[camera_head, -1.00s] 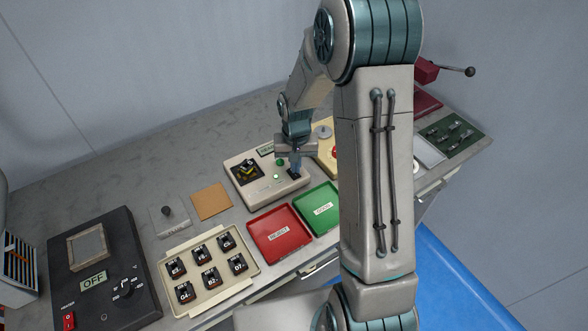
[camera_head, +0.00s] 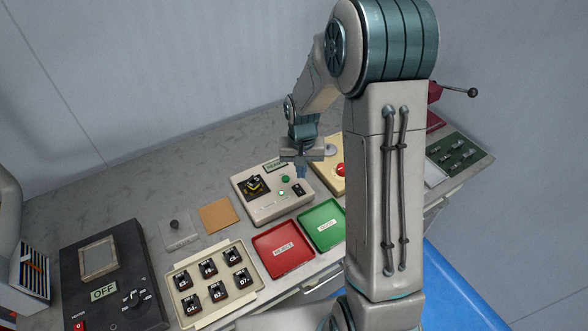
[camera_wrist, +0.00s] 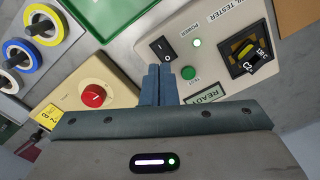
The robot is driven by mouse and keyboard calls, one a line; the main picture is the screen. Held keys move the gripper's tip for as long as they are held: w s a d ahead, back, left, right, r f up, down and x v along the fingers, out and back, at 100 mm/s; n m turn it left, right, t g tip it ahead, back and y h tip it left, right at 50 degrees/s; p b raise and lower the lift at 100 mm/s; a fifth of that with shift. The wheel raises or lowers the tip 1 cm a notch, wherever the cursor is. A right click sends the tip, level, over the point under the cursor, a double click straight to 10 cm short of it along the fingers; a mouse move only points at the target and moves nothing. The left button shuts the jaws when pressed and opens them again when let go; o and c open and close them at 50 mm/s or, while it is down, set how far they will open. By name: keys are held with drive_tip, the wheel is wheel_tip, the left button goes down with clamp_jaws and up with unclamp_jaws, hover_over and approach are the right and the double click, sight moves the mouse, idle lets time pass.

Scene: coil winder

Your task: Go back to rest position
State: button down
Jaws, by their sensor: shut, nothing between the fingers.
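My gripper (camera_head: 302,172) hangs above the right part of the beige tester box (camera_head: 262,208), near its black power switch (camera_head: 299,189). In the wrist view my gripper's fingers (camera_wrist: 158,72) are together with nothing between them, apart from the panel. That view shows the tester's power switch (camera_wrist: 162,48), a lit green lamp (camera_wrist: 197,43), a green test button (camera_wrist: 188,73) and a display (camera_wrist: 205,94) reading READY. A yellow-and-black part (camera_wrist: 246,50) sits in the tester's dark socket. My arm hides part of the bench on the right.
A red reject tray (camera_head: 283,262) and a green tray (camera_head: 337,226) lie in front of the tester. A beige box with a red button (camera_wrist: 94,96) stands beside it. A tray of black parts (camera_head: 180,283) and a heater (camera_head: 70,262) reading OFF are at left.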

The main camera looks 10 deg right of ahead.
drive_tip(key=s+r+n+t, duration=0.1)
drive_tip(key=s+r, duration=0.3)
drive_tip(key=r, duration=0.2)
drive_tip(key=s+r+t, duration=0.1)
drive_tip(key=s+r, duration=0.3)
drive_tip(key=r, duration=0.3)
drive_tip(key=s+r+t, duration=0.1)
drive_tip(key=s+r, duration=0.2)
drive_tip(key=s, duration=0.3)
drive_tip(key=s+r+n, duration=0.1)
drive_tip(key=s+r, duration=0.2)
drive_tip(key=s, duration=0.4)
drive_tip(key=shift+r+t, duration=0.25)
drive_tip(key=shift+t, duration=0.15)
